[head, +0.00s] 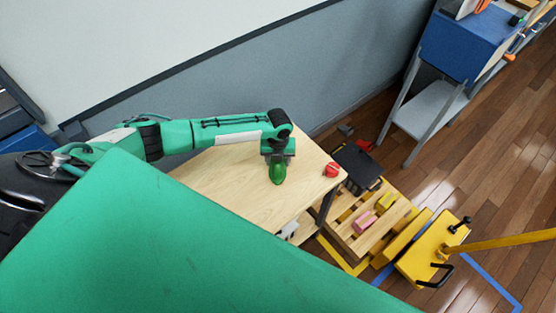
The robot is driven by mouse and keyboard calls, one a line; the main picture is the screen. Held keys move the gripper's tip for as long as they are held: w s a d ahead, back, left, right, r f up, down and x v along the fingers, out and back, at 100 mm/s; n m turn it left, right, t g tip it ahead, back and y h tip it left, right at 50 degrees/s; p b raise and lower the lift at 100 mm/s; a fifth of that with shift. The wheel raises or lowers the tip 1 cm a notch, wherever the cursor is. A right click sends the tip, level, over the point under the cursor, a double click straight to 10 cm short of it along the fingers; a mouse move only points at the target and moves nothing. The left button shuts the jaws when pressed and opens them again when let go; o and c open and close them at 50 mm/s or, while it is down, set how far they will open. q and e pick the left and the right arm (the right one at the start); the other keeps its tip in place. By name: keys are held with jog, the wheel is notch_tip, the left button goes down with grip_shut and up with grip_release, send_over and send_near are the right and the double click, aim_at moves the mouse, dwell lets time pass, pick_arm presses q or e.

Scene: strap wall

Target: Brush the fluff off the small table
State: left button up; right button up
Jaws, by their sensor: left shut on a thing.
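The small table (225,192) has a pale wooden top and stands against the grey wall. My left gripper (278,158) points down over the table's right half. It is shut on a dark green rounded thing (277,174), which could be the brush. I cannot tell whether the green thing touches the tabletop. I can make out no fluff on the part of the tabletop I see. A large green part of my own body hides the table's near side. My right gripper is not in view.
A small red round thing (331,170) sits at the table's right edge. To the right are a wooden pallet (345,222) with pink and yellow blocks and a yellow pallet truck (430,250). A blue-topped bench (460,45) stands at the upper right.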

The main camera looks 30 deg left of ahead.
pick_arm(q)
jog(key=shift+r+p, duration=0.5)
jog(key=shift+r, duration=0.55)
notch_tip(320, 180, up, 3)
jog(key=p, duration=0.2)
jog(key=shift+p, duration=0.3)
